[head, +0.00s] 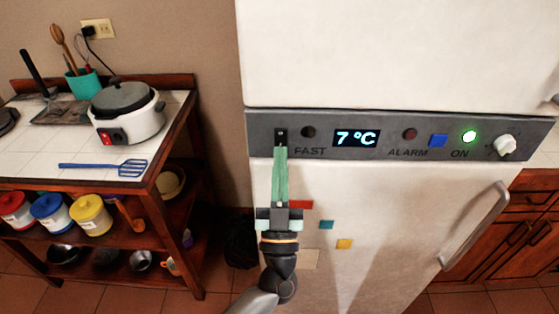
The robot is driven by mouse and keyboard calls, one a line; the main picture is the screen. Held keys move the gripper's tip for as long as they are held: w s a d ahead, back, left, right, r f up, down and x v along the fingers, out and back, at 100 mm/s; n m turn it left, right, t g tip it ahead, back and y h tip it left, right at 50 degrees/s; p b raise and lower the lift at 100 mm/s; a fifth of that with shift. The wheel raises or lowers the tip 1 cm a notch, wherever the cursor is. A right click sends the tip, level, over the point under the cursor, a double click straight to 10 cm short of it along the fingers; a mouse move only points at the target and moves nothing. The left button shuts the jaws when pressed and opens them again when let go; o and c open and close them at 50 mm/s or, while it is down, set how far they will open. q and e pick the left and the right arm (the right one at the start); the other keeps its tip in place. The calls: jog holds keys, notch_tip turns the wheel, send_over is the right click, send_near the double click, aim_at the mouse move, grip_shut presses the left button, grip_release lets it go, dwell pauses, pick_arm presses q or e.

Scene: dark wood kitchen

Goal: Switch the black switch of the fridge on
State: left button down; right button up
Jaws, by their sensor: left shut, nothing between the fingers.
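The fridge (350,190) is white with a grey control panel (225,118) across it in the head view. The black switch (281,134) sits at the left end of the panel, beside the dark FAST lamp (308,132). My left gripper (280,152) is shut and empty, pointing up, with its green fingertips at the lower edge of the switch. I cannot tell whether they touch it. The fingertips hide the lower part of the switch. My right gripper is not in view.
The panel also has a 7 °C display (356,138), a dark red ALARM lamp (409,134), a blue button (438,141), a lit green ON lamp (469,136) and a white knob (505,145). A tiled wooden shelf unit (150,178) stands left; the fridge handle (478,225) projects at right.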

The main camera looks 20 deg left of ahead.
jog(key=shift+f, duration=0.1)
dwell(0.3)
pick_arm(q)
jog(key=shift+w+a+f+t+b, duration=0.15)
jog(key=shift+w+t+b, duration=0.3)
jog(key=shift+b, duration=0.6)
jog(key=shift+s, duration=0.1)
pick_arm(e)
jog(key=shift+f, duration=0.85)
